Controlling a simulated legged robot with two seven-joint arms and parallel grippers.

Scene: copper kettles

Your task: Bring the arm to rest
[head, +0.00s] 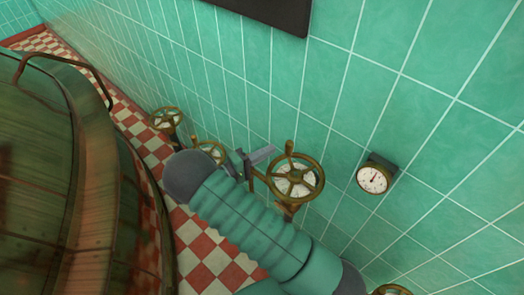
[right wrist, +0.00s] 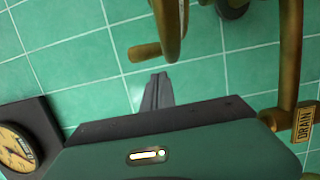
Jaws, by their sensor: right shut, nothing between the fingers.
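My right arm comes in from the bottom right of the head view and reaches up and left along the tiled wall. My right gripper (head: 262,155) is beside the nearest brass valve wheel (head: 295,177), on its left; I cannot tell whether they touch. In the right wrist view the gripper (right wrist: 158,78) is shut with nothing in it, its narrow grey fingers against a background of green tiles. A wheel rim with a handle knob (right wrist: 145,52) shows just above the fingertips. My left gripper is not in view.
More valve wheels (head: 166,119) stand along the wall. A gauge (head: 373,179) is on the wall at right. A large copper kettle (head: 40,170) fills the left. A brass pipe with a DRAIN tag (right wrist: 306,122) is right in the wrist view. Checkered floor (head: 205,255) lies between.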

